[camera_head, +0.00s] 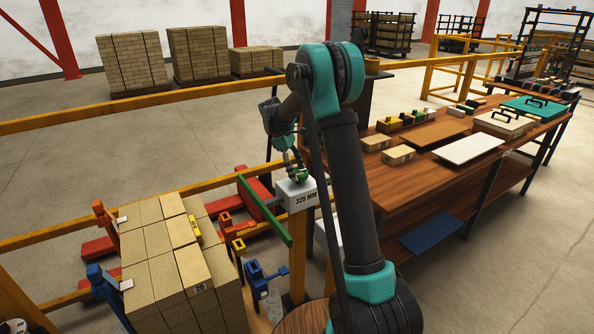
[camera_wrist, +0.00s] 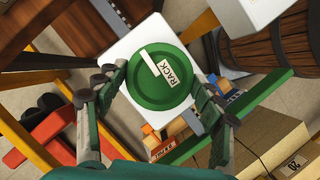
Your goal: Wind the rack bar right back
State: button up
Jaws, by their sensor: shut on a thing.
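A round green knob marked RACK (camera_wrist: 150,92), with a white pointer line, sits on a white box (camera_wrist: 133,45). In the head view the box (camera_head: 291,192) stands on an orange post and reads 325 MM. My gripper (camera_head: 299,170) reaches down onto the knob from above; in the wrist view its fingers (camera_wrist: 158,95) flank the knob's rim and are shut on it. The green rack bar (camera_head: 264,212) runs diagonally beside the box, toward the brick stack; it also shows in the wrist view (camera_wrist: 245,103).
Orange rails (camera_head: 150,98) cross behind. A wooden bench (camera_head: 440,195) with trays and blocks stands at the right.

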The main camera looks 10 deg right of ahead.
jog(key=shift+n, duration=0.6)
jog(key=o, duration=1.2)
jog(key=shift+c, duration=0.2)
jog(key=v, duration=1.2)
jog(key=shift+s+a, duration=0.15)
